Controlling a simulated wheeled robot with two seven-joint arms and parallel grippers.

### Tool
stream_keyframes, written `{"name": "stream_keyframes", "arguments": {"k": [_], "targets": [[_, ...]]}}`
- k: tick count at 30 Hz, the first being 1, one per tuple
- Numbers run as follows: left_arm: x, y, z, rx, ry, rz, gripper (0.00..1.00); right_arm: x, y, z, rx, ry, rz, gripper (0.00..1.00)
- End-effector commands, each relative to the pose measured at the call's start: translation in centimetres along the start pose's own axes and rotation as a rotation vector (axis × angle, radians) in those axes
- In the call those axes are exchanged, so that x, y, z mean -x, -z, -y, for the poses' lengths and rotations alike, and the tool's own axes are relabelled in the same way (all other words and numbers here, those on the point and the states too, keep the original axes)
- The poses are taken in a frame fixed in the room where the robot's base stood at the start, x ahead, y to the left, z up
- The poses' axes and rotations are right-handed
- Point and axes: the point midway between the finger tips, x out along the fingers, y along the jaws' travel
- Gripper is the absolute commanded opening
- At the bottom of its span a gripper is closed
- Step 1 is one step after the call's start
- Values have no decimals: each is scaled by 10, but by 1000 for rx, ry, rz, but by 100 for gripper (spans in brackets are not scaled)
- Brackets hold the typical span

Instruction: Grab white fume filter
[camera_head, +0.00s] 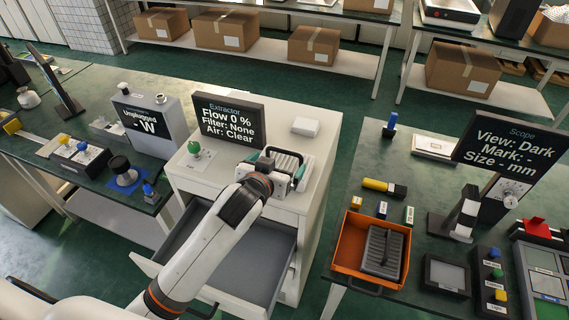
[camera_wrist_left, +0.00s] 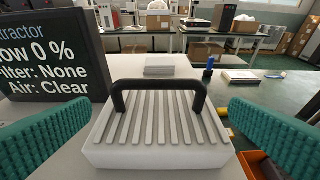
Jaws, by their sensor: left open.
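The white fume filter (camera_wrist_left: 160,158) is a pale ribbed block with a black arched handle, lying flat on the white cabinet top in the left wrist view. It also shows in the head view (camera_head: 288,158), partly hidden by my gripper. My left gripper (camera_wrist_left: 160,112) is open, with one teal finger on each side of the filter. Gaps show between the fingers and the handle, and I cannot tell whether a finger touches the block. In the head view my left gripper (camera_head: 277,170) reaches over the cabinet top. My right gripper is not in view.
The extractor sign (camera_head: 229,120) reads Filter: None and stands left of the filter. A small white block (camera_head: 305,126) lies behind it. The cabinet drawer (camera_head: 240,262) is open below. An orange bin (camera_head: 349,250) on the right table holds a grey ribbed block (camera_head: 381,250).

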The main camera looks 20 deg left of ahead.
Motion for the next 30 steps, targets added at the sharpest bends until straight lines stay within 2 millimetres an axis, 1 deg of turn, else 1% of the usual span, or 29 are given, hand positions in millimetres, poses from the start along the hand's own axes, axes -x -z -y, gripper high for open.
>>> {"name": "stream_keyframes", "arguments": {"k": [4,7,10,15,18,26,27,29,30], "targets": [[-9,0,0,-1,0,0,100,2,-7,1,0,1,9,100],[-15,-1,0,-1,-1,-1,100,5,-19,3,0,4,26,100],[-28,-3,-1,-1,-1,-2,100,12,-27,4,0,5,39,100],[-50,-1,-2,-1,-1,-1,100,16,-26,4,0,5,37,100],[-58,-1,-1,-1,0,-1,100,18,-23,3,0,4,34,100],[-60,0,-1,-1,1,-1,100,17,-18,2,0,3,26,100],[-60,0,-1,-1,1,-1,97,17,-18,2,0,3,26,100],[-60,0,-1,-1,1,-1,87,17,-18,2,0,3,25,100],[-60,0,-1,-1,1,-1,80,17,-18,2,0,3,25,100]]}}
